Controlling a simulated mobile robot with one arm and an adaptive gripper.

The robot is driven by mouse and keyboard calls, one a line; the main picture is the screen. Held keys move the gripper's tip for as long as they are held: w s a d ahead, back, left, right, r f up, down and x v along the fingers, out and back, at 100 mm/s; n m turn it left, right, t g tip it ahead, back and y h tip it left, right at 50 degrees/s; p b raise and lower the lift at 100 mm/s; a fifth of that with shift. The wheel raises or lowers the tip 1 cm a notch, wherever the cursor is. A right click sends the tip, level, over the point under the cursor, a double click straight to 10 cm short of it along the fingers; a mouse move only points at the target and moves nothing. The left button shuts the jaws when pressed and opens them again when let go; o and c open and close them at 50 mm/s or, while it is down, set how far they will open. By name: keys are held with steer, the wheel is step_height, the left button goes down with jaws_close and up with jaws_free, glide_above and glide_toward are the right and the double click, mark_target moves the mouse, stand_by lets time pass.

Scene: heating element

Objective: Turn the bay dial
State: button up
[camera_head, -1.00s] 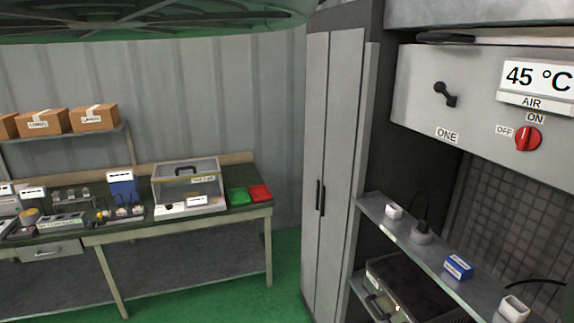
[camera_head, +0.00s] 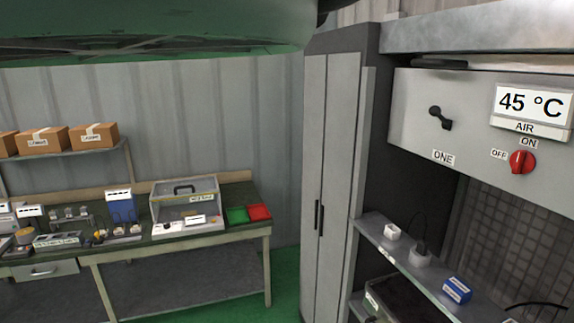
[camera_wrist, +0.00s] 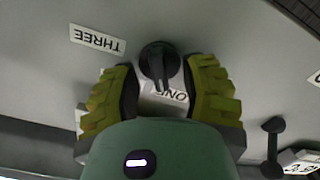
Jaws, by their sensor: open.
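In the wrist view my gripper (camera_wrist: 163,75) is open, its two yellow-green fingers on either side of a black dial (camera_wrist: 158,60) on a grey panel. The dial lies at the level of the fingertips; I cannot tell whether they touch it. An upside-down THREE label (camera_wrist: 97,39) is left of it, and an upside-down ONE label (camera_wrist: 168,97) is partly hidden between the fingers. In the head view the fingers do not show. There a black lever-shaped dial (camera_head: 440,118) sits on the grey panel (camera_head: 412,105) above a ONE label (camera_head: 443,157).
A red OFF/ON switch (camera_head: 522,161) and a 45 °C display (camera_head: 531,103) are right on the panel. Below the panel is a shelf (camera_head: 400,262) with small items. A workbench (camera_head: 235,238) stands at left.

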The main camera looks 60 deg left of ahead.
steer(key=shift+o, duration=0.3)
jaws_close()
steer(key=shift+f, duration=0.1)
